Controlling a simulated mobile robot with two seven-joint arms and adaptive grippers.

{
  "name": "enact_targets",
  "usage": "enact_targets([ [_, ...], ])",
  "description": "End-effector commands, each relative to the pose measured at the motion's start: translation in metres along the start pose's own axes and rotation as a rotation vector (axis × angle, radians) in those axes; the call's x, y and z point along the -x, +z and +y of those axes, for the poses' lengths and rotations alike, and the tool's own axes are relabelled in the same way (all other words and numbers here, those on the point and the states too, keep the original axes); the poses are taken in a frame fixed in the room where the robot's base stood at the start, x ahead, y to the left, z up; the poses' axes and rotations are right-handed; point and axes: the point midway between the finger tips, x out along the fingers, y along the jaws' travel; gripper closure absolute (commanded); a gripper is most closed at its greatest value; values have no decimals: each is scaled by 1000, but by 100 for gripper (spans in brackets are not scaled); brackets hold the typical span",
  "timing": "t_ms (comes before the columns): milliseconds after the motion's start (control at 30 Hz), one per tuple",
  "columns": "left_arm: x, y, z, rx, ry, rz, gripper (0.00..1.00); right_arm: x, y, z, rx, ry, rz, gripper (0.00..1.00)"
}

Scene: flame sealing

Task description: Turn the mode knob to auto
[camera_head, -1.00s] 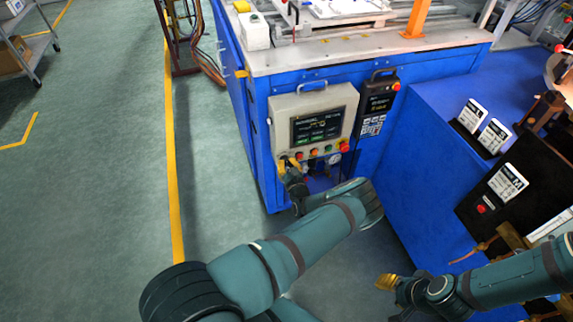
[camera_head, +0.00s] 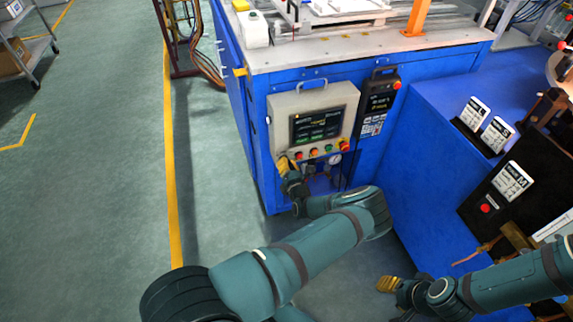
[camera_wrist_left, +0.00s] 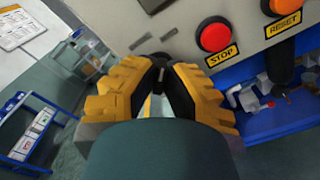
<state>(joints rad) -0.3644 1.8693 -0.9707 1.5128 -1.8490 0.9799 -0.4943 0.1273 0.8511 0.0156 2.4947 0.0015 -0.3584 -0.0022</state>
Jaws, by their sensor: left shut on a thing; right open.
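The grey control panel (camera_head: 283,107) with a dark screen is on the front of the blue machine. My left gripper (camera_head: 284,162) is at the panel's lower left corner; in the left wrist view its yellow fingers (camera_wrist_left: 160,68) close around a small dark knob (camera_wrist_left: 160,60). The knob is mostly hidden by the fingertips, and its setting cannot be read. The red STOP button (camera_wrist_left: 214,37) is to the right of the knob, apart from the fingers. My right gripper (camera_head: 387,284) is open and empty at the lower right, away from the panel.
A RESET button (camera_wrist_left: 278,5) is right of STOP. A blue cabinet (camera_head: 420,150) stands at right.

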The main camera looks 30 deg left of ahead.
Motion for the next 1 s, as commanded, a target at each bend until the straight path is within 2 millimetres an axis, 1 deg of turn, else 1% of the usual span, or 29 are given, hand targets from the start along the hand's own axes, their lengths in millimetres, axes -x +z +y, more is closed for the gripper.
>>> enact_targets([
  [200,-1,1,1,-30,2,-1,100,-1,0,0,0,0,1,53],
  [567,-1,1,1,-32,2,-2,100,-1,0,0,0,0,1,53],
  [600,-1,1,1,-32,2,-2,75,-1,0,0,0,0,1,53],
  [633,-1,1,1,-32,2,-2,64,-1,0,0,0,0,1,53],
  [667,-1,1,1,-32,2,-2,60,-1,0,0,0,0,1,53],
  [1000,2,0,0,-32,0,-1,60,-1,0,0,0,0,0,53],
])
